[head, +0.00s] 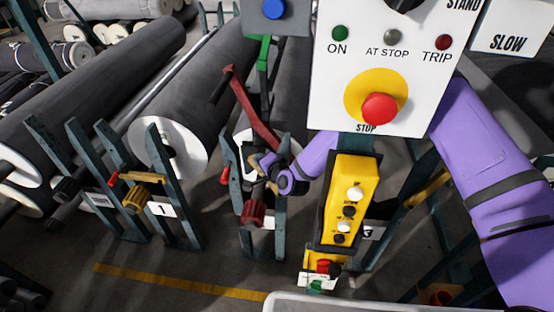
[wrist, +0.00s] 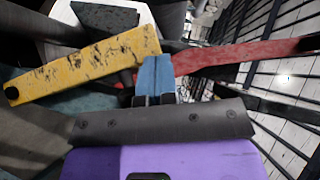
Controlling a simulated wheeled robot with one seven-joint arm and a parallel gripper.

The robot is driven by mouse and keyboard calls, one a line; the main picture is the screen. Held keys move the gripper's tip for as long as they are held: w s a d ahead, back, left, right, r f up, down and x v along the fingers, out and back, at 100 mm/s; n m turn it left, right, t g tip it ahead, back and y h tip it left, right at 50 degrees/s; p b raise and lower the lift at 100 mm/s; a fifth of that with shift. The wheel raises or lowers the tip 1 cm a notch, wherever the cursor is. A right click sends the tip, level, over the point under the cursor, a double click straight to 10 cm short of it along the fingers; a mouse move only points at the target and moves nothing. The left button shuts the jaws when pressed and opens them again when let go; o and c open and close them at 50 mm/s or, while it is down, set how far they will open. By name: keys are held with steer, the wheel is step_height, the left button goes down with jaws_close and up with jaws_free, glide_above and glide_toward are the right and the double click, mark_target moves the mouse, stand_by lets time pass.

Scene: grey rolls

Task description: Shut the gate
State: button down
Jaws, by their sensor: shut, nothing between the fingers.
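The gate appears to be a long red bar (head: 250,110) on the middle roll stand. It stands up at a steep tilt, with its lower end by my gripper (head: 262,170). The red bar also shows in the wrist view (wrist: 240,58), running right from behind my blue fingertips (wrist: 155,75). The fingertips are together with nothing between them. A scuffed yellow bar (wrist: 85,65) lies just left of them. They are very close to both bars; I cannot tell whether they touch. My purple wrist hides part of the stand.
A control panel (head: 325,75) and a yellow button box (head: 348,200) stand close in front on the right. Stand 1 (head: 185,205), with a grey roll (head: 200,95) behind it, is to the left. A yellow line (head: 180,283) marks clear floor in front.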

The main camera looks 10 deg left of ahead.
steer(key=shift+a+f, duration=0.6)
steer(key=shift+a, duration=0.45)
steer(key=shift+a+f, duration=0.6)
steer(key=shift+a, duration=0.5)
steer(key=shift+a+f, duration=0.6)
steer(key=shift+a, duration=0.45)
